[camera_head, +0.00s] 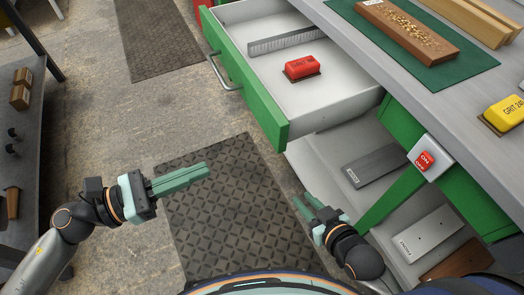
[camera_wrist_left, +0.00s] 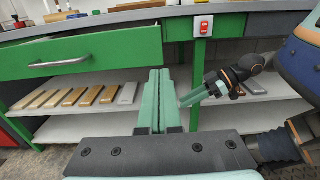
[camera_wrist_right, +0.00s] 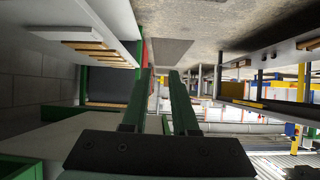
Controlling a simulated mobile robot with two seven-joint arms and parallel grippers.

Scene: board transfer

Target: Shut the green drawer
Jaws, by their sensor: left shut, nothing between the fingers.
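The green drawer (camera_head: 262,100) is pulled well out of the workbench, with its white inside showing in the head view. A red grit block (camera_head: 302,68) lies in it. Its metal handle (camera_head: 223,72) is on the front, which also shows in the left wrist view (camera_wrist_left: 110,50) with the handle (camera_wrist_left: 60,63). My left gripper (camera_head: 206,168) is shut and empty over the floor mat, in front of the drawer and apart from it. My right gripper (camera_head: 304,203) has its fingers apart, empty, near the bench's lower shelves; it also shows in the right wrist view (camera_wrist_right: 161,75).
The grey bench top (camera_head: 360,40) carries a green mat with a wooden tray, and a yellow block (camera_head: 505,113). A red switch (camera_head: 426,160) is on the bench front. Lower shelves hold flat boards (camera_head: 380,164). A dark rack (camera_head: 30,150) stands at the left. The mat area (camera_head: 225,215) is clear.

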